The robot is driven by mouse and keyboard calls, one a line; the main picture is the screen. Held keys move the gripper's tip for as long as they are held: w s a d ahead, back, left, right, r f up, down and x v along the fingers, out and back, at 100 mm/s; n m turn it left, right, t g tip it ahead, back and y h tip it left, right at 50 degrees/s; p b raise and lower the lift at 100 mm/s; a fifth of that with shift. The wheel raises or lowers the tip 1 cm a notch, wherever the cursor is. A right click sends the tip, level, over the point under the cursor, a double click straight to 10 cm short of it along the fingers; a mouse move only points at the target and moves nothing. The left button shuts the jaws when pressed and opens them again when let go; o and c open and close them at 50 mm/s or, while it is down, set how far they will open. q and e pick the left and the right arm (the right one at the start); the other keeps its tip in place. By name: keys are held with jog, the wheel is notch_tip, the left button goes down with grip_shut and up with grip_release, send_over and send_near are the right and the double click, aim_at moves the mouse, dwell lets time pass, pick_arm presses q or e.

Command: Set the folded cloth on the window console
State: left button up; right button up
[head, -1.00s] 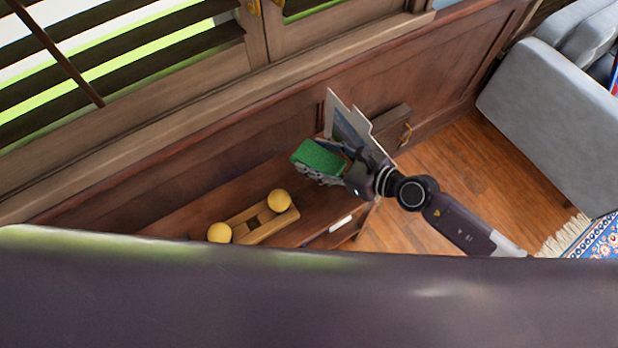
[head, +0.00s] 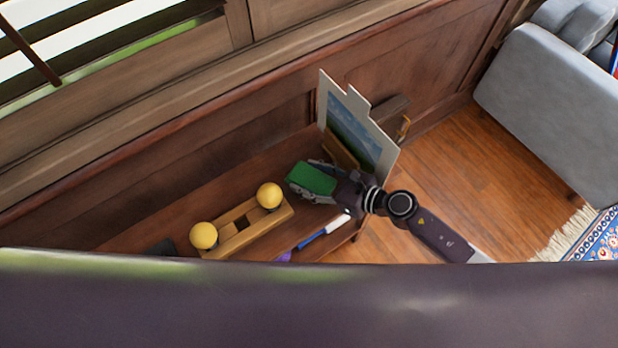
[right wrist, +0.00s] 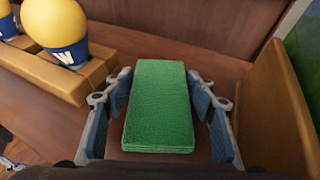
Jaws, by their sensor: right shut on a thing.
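The folded cloth is a green, flat, rectangular block (head: 312,178), also in the middle of the right wrist view (right wrist: 160,105). My right gripper (head: 314,180) is shut on it, with a finger along each long side in the right wrist view. The wooden window console (head: 225,190) runs below the window wall. The cloth is over the console's right part, between the yellow-ball stand and the picture. I cannot tell whether it touches the top.
A wooden stand (head: 243,238) with yellow balls (head: 269,195) is left of the cloth. A framed picture (head: 352,125) stands close on the right. A white-and-blue marker (head: 325,231) lies near the front edge. Bare console top shows behind the stand.

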aim_at(330, 189)
jog(key=shift+r, duration=0.1)
jog(key=o, duration=0.8)
jog(key=shift+o, duration=0.2)
jog(key=v, duration=0.6)
jog(key=shift+s+d+b, duration=0.15)
jog(key=shift+d+b, duration=0.2)
jog(key=shift+d, duration=0.05)
jog(key=shift+s+d+r, duration=0.15)
jog(key=shift+d+r, duration=0.1)
jog(key=shift+r, duration=0.05)
